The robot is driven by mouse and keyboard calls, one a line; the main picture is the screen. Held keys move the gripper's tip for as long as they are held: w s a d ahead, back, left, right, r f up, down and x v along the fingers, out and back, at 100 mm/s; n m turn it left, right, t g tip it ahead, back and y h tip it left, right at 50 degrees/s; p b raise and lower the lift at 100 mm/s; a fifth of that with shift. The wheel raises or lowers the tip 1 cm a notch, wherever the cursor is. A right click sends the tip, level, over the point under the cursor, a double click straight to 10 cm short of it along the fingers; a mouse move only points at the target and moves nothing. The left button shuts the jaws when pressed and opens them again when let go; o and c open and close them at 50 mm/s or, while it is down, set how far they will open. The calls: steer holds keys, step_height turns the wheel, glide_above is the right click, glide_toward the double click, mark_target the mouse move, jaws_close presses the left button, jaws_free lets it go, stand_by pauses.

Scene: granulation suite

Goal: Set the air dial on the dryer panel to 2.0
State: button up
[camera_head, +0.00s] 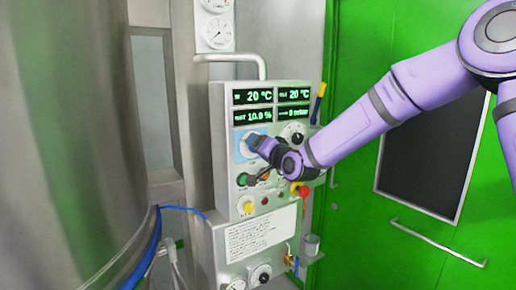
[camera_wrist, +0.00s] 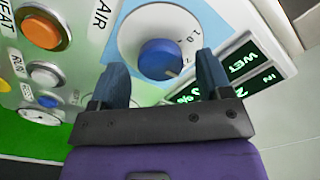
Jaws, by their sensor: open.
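The dryer panel (camera_head: 268,115) stands in the middle of the head view. Its air dial has a blue knob (camera_wrist: 159,59) on a white numbered disc (camera_wrist: 133,30), beside the word AIR, in the wrist view. A pale mark shows at the knob's lower right edge, but I cannot read which number it points to. My gripper (camera_wrist: 161,68) is open, with one finger on each side of the knob; I cannot tell whether they touch it. In the head view my gripper (camera_head: 256,142) covers part of the dial's light blue plate (camera_head: 240,155).
Four-reading displays aside, a black dial (camera_head: 294,132) sits right of the air dial. Below are a green button (camera_head: 242,180), a yellow button (camera_head: 248,207) and a red knob (camera_head: 304,191). A steel vessel (camera_head: 75,130) fills the left; a green door (camera_head: 400,240) is right.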

steer(key=v, duration=0.9)
steer(key=shift+s+d, duration=0.15)
steer(key=shift+s, duration=0.1)
steer(key=s+d+r+n+g+h, duration=0.25)
steer(key=s+d+g+h, duration=0.25)
steer(key=s+d+h, duration=0.75)
steer(key=s+d+g+y, duration=0.1)
steer(key=s+d, duration=0.5)
steer(key=s, duration=0.6)
steer(key=s+d+g+y, duration=0.1)
steer(key=s+d+g, duration=0.2)
steer(key=s+d, duration=0.4)
steer(key=s, duration=0.4)
steer(key=shift+s+d+f+g, duration=0.25)
steer(key=shift+s+d+g, duration=0.05)
steer(key=shift+s+g, duration=0.1)
steer(key=shift+w+y, duration=0.1)
steer(key=shift+y, duration=0.15)
